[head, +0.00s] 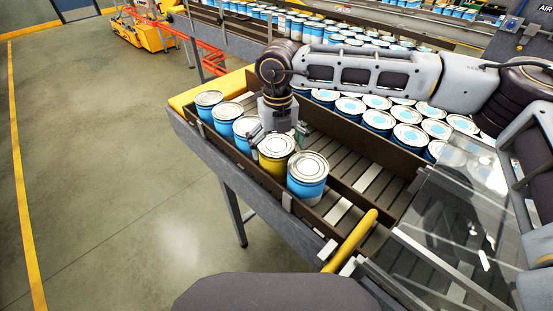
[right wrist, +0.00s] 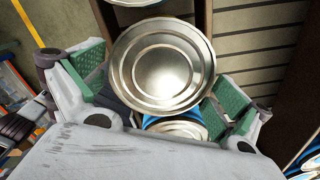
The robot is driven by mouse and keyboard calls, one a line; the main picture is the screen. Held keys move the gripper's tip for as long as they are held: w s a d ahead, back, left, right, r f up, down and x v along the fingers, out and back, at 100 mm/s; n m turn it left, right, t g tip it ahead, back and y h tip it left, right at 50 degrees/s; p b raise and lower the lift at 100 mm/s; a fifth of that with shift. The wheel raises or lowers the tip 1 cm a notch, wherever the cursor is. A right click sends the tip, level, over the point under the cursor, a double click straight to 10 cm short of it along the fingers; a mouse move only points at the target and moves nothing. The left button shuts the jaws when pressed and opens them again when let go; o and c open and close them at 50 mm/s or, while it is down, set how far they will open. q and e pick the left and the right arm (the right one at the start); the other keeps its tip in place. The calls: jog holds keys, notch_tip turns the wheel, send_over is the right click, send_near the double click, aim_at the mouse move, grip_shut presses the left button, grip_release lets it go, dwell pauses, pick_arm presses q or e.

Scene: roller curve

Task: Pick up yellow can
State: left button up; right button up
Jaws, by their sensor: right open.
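The yellow can (head: 271,166) stands upright in the near lane of the roller conveyor, in a row of blue cans. A blue can (head: 307,180) stands in front of it and another blue can (head: 244,132) behind it. My right gripper (head: 278,136) is open above the yellow can's far side, pointing down. In the right wrist view a round silver lid (right wrist: 160,68) lies between the spread green finger pads; it appears to be the yellow can's, but its side is hidden. My left gripper is out of view.
The rollers (head: 372,187) to the right of the row are bare. A yellow bar (head: 350,240) and a transparent panel (head: 455,210) stand at the near end.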

jog(key=shift+f, duration=0.25)
jog(key=c, duration=1.4)
